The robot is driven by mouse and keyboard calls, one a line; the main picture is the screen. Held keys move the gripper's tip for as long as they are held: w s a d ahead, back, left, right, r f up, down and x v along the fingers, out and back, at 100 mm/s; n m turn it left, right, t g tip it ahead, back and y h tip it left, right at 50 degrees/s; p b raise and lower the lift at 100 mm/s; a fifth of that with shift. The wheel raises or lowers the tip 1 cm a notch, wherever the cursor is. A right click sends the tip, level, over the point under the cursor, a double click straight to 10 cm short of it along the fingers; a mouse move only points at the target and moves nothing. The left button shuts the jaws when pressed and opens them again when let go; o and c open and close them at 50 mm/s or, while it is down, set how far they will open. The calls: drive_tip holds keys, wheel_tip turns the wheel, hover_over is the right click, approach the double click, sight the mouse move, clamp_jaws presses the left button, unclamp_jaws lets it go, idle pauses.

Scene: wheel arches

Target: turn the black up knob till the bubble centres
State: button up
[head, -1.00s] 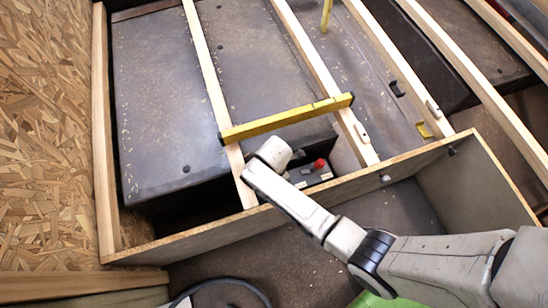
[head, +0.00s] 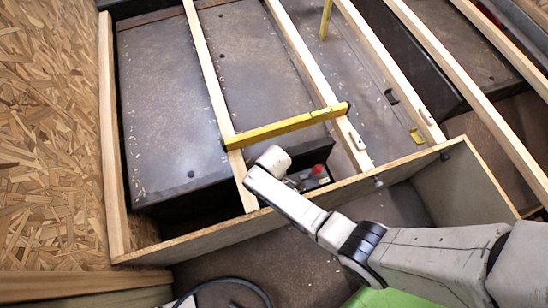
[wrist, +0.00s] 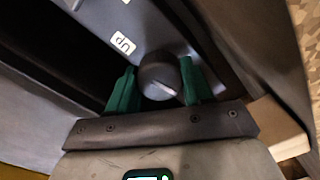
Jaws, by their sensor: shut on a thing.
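The black up knob (wrist: 158,80) is round, with a pale pointer line towards the lower right in the wrist view. It sits on a dark panel beside a white "UP" label (wrist: 122,43). My gripper (wrist: 158,68) has its green fingers on either side of the knob and is shut on it. In the head view the knob and fingertips are hidden behind my wrist. The dark control box with a red button (head: 317,169) shows just right of my wrist. A yellow level (head: 287,127) lies across two pale battens; its bubble cannot be made out.
Pale wooden battens (head: 209,80) run over dark arch boxes (head: 170,100). A plywood board (head: 340,190) stands in front of the control box, with my arm reaching over it. A chipboard wall (head: 45,130) is at left. A yellow stick (head: 325,18) stands at the back.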

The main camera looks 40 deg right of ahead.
drive_tip(key=m, duration=0.3)
drive_tip(key=shift+m+p, duration=0.3)
drive_tip(key=shift+p, duration=0.1)
drive_tip(key=m, duration=0.4)
drive_tip(key=shift+m+p, duration=0.3)
drive_tip(key=shift+p, duration=0.05)
drive_tip(key=m, duration=0.4)
drive_tip(key=m+p, duration=0.1)
drive_tip(key=m, duration=0.8)
drive_tip(key=shift+m, duration=0.3)
drive_tip(key=m, duration=0.3)
drive_tip(key=shift+m, duration=0.3)
drive_tip(key=m, duration=0.4)
drive_tip(key=shift+p, duration=0.4)
drive_tip(key=shift+m, duration=1.9)
